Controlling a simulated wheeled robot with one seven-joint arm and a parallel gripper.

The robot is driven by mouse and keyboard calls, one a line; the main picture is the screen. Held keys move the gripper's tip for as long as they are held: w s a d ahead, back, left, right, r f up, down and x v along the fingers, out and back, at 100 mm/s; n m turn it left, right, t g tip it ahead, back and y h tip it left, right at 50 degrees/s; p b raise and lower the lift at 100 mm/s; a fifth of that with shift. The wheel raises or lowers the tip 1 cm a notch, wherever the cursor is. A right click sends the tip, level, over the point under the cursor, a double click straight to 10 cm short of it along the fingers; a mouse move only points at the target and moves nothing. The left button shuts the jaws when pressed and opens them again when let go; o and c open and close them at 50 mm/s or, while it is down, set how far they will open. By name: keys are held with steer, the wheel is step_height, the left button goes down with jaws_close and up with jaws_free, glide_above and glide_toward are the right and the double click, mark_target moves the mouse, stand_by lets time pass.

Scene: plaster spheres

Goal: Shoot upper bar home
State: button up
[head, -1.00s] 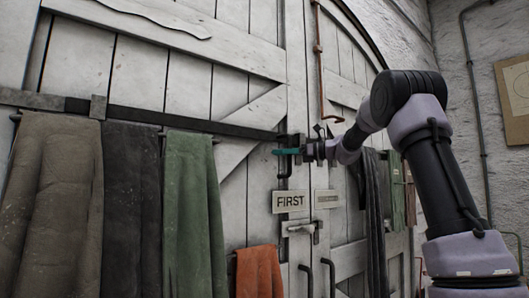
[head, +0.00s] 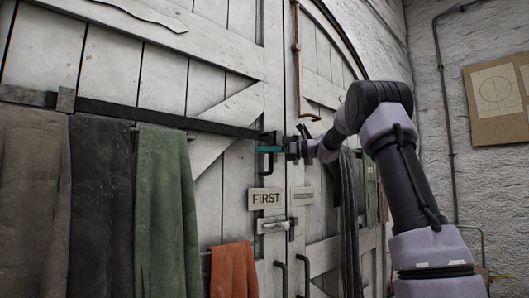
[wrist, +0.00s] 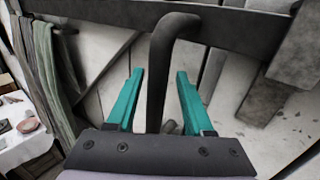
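The upper bar (head: 170,119) is a long dark bar lying across the left door leaf in the head view. Its right end is at a dark bracket (head: 272,139) near where the two leaves meet. In the wrist view a dark beam (wrist: 235,30) crosses the top, and a bent dark handle (wrist: 160,75) hangs down in front of it. My gripper (wrist: 157,85) has two teal fingers, one on each side of the handle, with a visible gap on both sides. My gripper also shows in the head view (head: 267,150), at the bar's right end.
A FIRST sign (head: 265,198) and a lower bolt (head: 272,226) are below my gripper. Grey, black, green and orange cloths (head: 165,215) hang on the left. A dark cloth (head: 349,210) hangs close to my arm. In the wrist view, a table (wrist: 25,140) with small objects is at left.

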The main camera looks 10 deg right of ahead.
steer(key=v, duration=1)
steer(key=shift+s+d, duration=0.15)
steer(key=shift+d, duration=0.2)
steer(key=shift+f, duration=0.1)
steer(key=s+a+f+n+g+h, duration=0.1)
steer(key=s+a+f+n+h, duration=0.25)
steer(key=s, duration=0.45)
steer(key=s+a+f+n+g+h, duration=0.1)
steer(key=s+a+f+n+h, duration=0.25)
steer(key=s, duration=0.45)
steer(key=s+d+f+n+h, duration=0.2)
steer(key=s+f+n, duration=0.1)
steer(key=s+f, duration=0.2)
steer(key=s+d+f+n+t+h, duration=0.1)
steer(key=s+f+n+h, duration=0.2)
steer(key=s, duration=0.5)
steer(key=s+d+f+n+t+h, duration=0.1)
steer(key=s+d+f+n+h, duration=0.1)
steer(key=s+f+n, duration=0.3)
step_height(320, 180, down, 3)
steer(key=shift+s+d+r+h, duration=0.1)
steer(key=shift+s+d+h, duration=0.25)
steer(key=shift+s, duration=0.75)
